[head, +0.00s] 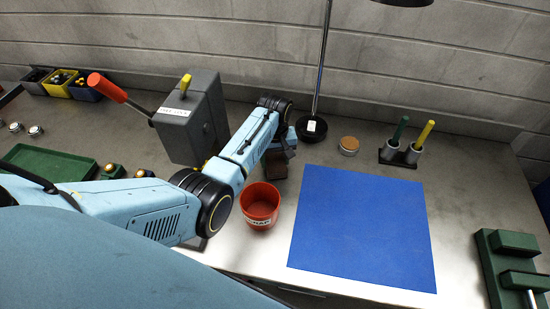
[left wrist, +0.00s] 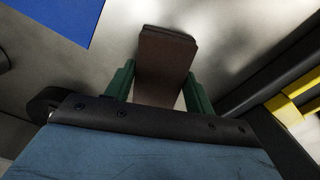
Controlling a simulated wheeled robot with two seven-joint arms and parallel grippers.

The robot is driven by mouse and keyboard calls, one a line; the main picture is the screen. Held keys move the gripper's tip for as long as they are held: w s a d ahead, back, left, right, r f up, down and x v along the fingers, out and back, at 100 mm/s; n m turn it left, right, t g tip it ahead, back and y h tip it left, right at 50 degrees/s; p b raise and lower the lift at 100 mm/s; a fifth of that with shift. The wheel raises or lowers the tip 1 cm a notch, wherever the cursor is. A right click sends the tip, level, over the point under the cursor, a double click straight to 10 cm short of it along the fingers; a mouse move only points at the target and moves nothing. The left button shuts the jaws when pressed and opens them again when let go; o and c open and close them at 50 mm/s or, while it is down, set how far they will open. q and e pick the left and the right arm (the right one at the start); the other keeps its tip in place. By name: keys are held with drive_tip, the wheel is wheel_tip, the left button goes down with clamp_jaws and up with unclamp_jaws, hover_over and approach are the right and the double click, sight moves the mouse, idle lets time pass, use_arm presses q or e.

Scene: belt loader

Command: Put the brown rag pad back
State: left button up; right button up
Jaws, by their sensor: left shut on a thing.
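The brown rag pad (left wrist: 165,65) is between the two green fingers of my left gripper (left wrist: 158,88) in the left wrist view, and the gripper is shut on it. In the head view the brown pad (head: 275,168) shows below my left gripper (head: 279,150), just behind the red cup and left of the blue mat. My wrist partly covers it there. I cannot tell whether the pad touches the bench. My right gripper is not in view.
A red cup (head: 260,204) stands close in front of the pad. The blue mat (head: 362,230) is bare. A lamp base (head: 311,128), a round tin (head: 348,145) and a two-cup holder (head: 402,153) stand behind it. A grey lever box (head: 192,120) stands left of my gripper.

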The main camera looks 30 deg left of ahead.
sight(275, 160)
use_arm(q)
drive_tip(key=shift+f, duration=0.15)
drive_tip(key=o, duration=0.9)
wheel_tip(275, 160, up, 12)
drive_tip(key=shift+r+p, duration=0.2)
drive_tip(key=shift+p, duration=0.35)
